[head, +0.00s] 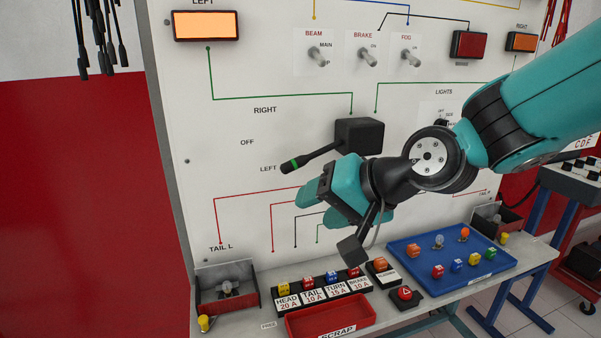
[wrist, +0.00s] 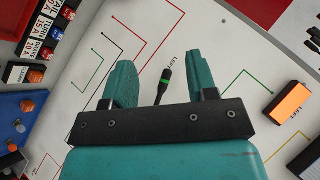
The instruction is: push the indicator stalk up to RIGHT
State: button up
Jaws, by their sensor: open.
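The indicator stalk (head: 312,157) is a black lever with a green band near its tip. It runs left and slightly down from a black box (head: 360,136) on the white board. Its tip is beside the word LEFT, the lowest of the marks RIGHT, OFF and LEFT. My gripper (head: 322,190) is open, with teal fingers, just below the stalk in the head view. In the wrist view the stalk (wrist: 163,87) appears in the gap between the fingertips (wrist: 158,68); I cannot tell how far beyond them it is. Nothing is held.
The LEFT lamp (head: 206,25) glows orange; the RIGHT lamp (head: 521,41) looks duller. Toggle switches (head: 367,56) sit above the stalk. Below, the bench holds labelled fuses (head: 322,289), a red scrap tray (head: 330,316) and a blue tray (head: 408,250). The board left of the stalk is clear.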

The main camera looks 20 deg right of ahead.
aim_at(296, 166)
jog(key=w+d+r+m+t+h, duration=0.2)
jog(key=w+d+m+t, duration=0.3)
jog(key=w+d+m, duration=0.2)
jog(key=shift+t, duration=0.3)
jog(key=p+x, duration=0.9)
jog(key=x, duration=0.8)
jog(key=shift+w+d+f+p, duration=0.15)
jog(key=shift+f+p, duration=0.05)
jog(key=shift+p, duration=0.1)
